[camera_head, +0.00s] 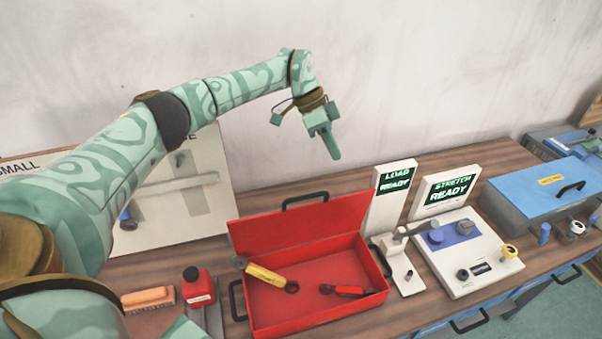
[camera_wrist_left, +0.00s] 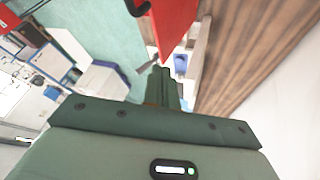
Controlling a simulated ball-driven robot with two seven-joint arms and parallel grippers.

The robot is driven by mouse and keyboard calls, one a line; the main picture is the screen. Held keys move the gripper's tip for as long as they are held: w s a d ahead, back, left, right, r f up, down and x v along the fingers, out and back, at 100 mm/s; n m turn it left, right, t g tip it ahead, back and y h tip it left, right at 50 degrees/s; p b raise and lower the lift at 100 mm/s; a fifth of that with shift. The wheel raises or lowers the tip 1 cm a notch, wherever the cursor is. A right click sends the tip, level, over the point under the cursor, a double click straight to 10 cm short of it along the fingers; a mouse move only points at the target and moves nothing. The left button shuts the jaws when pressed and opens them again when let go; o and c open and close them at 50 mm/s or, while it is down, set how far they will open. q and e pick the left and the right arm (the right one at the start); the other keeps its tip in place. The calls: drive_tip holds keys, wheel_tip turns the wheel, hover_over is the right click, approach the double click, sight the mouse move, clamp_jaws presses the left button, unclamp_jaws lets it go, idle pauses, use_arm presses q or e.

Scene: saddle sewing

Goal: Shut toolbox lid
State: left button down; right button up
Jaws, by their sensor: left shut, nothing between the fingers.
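A red toolbox (camera_head: 315,318) stands open on the wooden bench in the head view. Its lid (camera_head: 297,227) is raised along the back edge, with a dark handle (camera_head: 305,199) at its top. A yellow-handled tool (camera_head: 265,275) and a red-and-black tool (camera_head: 345,290) lie inside. My left gripper (camera_head: 331,148) is shut and empty, in the air above and behind the lid, apart from it. In the left wrist view the shut fingers (camera_wrist_left: 163,78) point towards a red panel (camera_wrist_left: 174,22), which looks like the lid. My right gripper is not in view.
Right of the toolbox stand a LOAD READY sign (camera_head: 394,190), a STRETCH READY sign (camera_head: 447,190) and a white machine (camera_head: 470,262). A blue case (camera_head: 540,190) is further right. A red bottle (camera_head: 198,287) and an orange brush (camera_head: 148,299) are on the left.

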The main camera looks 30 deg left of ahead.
use_arm(q)
drive_tip(key=s+a+r+n+g+y, duration=0.3)
drive_tip(key=a, duration=0.6)
drive_tip(key=s+d+f+p, duration=0.3)
drive_tip(key=s+d+f, duration=0.2)
drive_tip(key=f, duration=0.3)
drive_tip(key=shift+s+d+f+n+p, duration=0.2)
drive_tip(key=shift+s+d+n+p, duration=0.1)
drive_tip(key=shift+n+p, duration=0.1)
